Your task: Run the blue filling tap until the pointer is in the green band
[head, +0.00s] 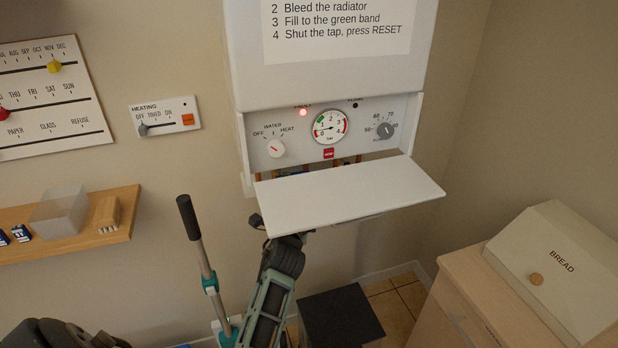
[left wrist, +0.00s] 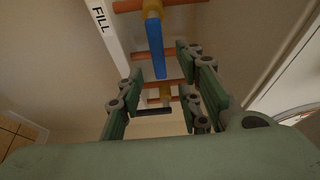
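The blue filling tap handle (left wrist: 155,48) hangs from a copper pipe in the left wrist view, beside a white strip marked FILL (left wrist: 100,20). My left gripper (left wrist: 158,68) is open below it. The handle appears between the spread fingers, with gaps on both sides. In the head view my left arm reaches up under the white flap, which hides most of the gripper. The pressure gauge (head: 329,126) is on the boiler panel. Its pointer appears to point left, below the green band at its upper left. My right gripper is not in view.
The lowered white flap (head: 350,195) juts out above my left gripper. A dark handle (left wrist: 153,111) sits on another pipe. A red lamp (head: 303,112) is lit on the panel. A shelf (head: 75,240) is at left; a bread box (head: 560,270) stands at right.

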